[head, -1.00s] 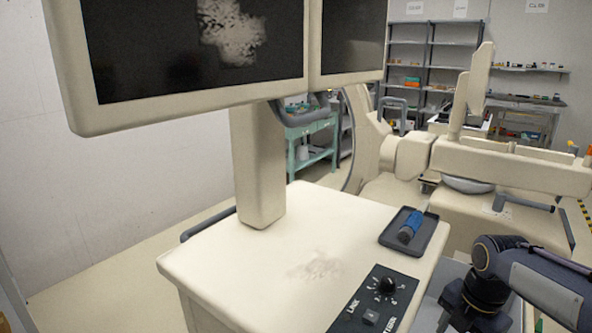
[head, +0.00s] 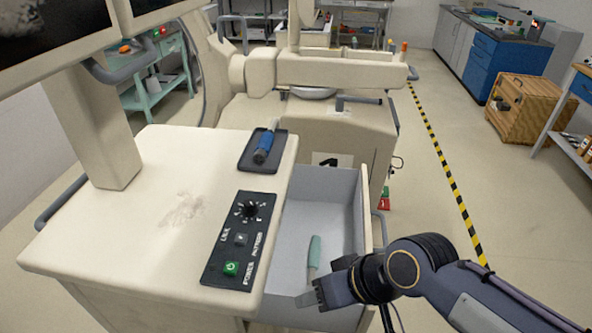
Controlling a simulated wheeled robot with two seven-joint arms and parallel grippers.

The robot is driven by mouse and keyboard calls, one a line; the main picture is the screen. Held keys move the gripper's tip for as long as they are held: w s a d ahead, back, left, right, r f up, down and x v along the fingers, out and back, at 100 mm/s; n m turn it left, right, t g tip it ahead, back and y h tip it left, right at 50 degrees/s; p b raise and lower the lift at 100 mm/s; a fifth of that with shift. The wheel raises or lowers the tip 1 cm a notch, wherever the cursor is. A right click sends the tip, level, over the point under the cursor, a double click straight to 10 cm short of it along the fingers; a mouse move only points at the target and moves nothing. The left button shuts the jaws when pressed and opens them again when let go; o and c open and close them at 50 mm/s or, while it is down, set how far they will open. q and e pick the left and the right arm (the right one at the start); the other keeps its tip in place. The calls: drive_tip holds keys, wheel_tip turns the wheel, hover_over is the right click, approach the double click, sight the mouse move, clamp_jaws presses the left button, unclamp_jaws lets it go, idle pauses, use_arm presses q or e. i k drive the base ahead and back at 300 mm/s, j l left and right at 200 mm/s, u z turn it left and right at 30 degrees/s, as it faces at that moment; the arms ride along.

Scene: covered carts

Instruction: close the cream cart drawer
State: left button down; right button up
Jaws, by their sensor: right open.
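The cream cart (head: 170,200) stands at the left with a flat top. Its drawer (head: 325,190), grey inside with a cream front panel (head: 366,215), is pulled out from the cart's right side. A teal-handled item (head: 314,252) lies inside it. My right gripper (head: 309,300) is open and empty, over the near end of the drawer. My right wrist hides part of the drawer's near right corner. I cannot tell whether the gripper touches the drawer. My left gripper is not in view.
A dark tray (head: 247,160) with a blue-handled item (head: 264,146) and a control panel (head: 238,240) are on the cart top. Monitors (head: 45,30) rise at the left. A large cream machine (head: 335,130) stands behind. Floor right of the drawer is open, with a striped line (head: 440,170).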

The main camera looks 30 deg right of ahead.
sight(332, 205)
drive_tip(key=l+z, duration=0.4)
drive_tip(key=l, duration=0.25)
drive_tip(key=l+z, duration=0.4)
drive_tip(key=l, duration=0.3)
